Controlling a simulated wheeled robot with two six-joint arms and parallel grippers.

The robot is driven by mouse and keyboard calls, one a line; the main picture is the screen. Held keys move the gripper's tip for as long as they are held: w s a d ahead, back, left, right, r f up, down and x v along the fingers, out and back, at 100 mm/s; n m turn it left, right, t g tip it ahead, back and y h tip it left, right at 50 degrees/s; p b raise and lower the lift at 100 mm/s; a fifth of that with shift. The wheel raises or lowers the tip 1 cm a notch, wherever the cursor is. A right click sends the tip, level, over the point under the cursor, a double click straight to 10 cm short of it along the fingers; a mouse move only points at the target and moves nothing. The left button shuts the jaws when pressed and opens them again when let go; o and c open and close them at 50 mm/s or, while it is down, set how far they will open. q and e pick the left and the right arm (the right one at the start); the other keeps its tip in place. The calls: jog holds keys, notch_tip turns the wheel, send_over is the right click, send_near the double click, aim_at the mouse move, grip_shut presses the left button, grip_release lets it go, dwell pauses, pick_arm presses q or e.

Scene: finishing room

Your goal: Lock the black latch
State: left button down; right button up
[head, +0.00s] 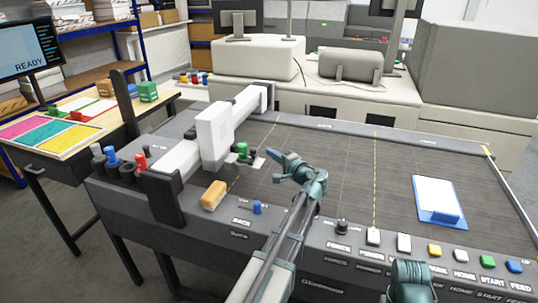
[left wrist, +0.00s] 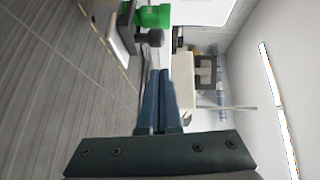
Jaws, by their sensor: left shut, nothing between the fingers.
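My left gripper (head: 277,160) is over the grey cutting bed, its blue fingers shut and empty. The fingers also show in the left wrist view (left wrist: 158,80). Ahead of their tips is a small dark knob-like part (left wrist: 155,38) beside a green part (left wrist: 152,16). In the head view the green part (head: 242,149) sits by the white carriage, with a small dark piece (head: 253,157) next to it. I cannot tell for sure that this dark piece is the black latch. The fingertips appear apart from it.
The white carriage (head: 214,132) spans a beam at the left of the bed. A yellow-orange block (head: 213,195), a black knob (head: 342,227) and several coloured buttons line the front panel. A blue clipboard (head: 440,211) lies at the right. The middle of the bed is clear.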

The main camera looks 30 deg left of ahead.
pick_arm(q)
jog(key=v, duration=1)
jog(key=shift+w+d+p, duration=0.15)
jog(key=shift+d+p, duration=0.15)
jog(key=shift+p, duration=0.05)
